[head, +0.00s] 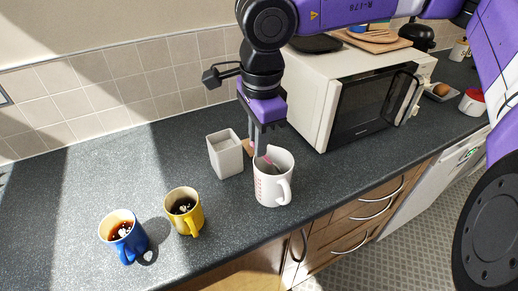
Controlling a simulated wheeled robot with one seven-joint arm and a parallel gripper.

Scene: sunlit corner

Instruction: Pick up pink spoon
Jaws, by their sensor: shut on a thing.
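A small pink part of the spoon (267,159) shows at the jug's rim, just below my fingers; most of the spoon is hidden. My gripper (262,150) points down at the back left rim of the jug and is shut on the spoon. The picture is too small to tell whether the spoon touches the jug.
A pale square container (225,154) stands close left of the jug. A yellow mug (184,212) and a blue mug (123,236) stand farther left. A microwave (357,97) stands behind right. The counter's far left is clear.

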